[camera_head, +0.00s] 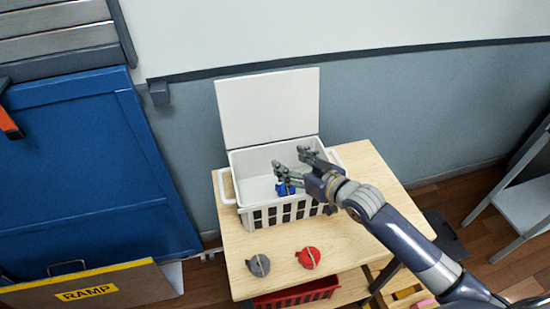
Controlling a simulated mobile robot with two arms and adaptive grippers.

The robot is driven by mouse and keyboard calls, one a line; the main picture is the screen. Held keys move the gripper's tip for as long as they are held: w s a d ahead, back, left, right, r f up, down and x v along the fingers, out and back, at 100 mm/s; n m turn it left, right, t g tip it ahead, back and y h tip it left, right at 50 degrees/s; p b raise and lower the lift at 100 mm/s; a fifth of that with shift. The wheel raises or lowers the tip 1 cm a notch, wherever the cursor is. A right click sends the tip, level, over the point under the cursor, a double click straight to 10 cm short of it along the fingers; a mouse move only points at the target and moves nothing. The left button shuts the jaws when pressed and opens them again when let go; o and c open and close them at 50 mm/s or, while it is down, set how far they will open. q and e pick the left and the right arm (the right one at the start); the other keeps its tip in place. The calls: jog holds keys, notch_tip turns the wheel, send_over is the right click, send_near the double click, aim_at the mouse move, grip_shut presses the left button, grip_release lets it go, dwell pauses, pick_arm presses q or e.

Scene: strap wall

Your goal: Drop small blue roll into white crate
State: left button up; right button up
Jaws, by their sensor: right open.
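The white crate (262,215) stands on the wooden table with its lid (268,105) raised at the back. My right gripper (290,158) is open over the crate, its fingers pointing left and away. The small blue roll (284,189) shows inside the crate's outline, just below the gripper's near finger. Part of it is hidden by the gripper. I cannot tell whether it touches the crate's floor or the finger. My left gripper is out of view.
A grey roll (258,265) and a red roll (308,257) lie on the table (357,237) in front of the crate. A red basket (300,294) sits below. A blue panel (85,170) and a ramp board (90,288) stand left. A grey stand (522,205) is at right.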

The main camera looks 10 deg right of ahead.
jog(key=v, duration=1.1)
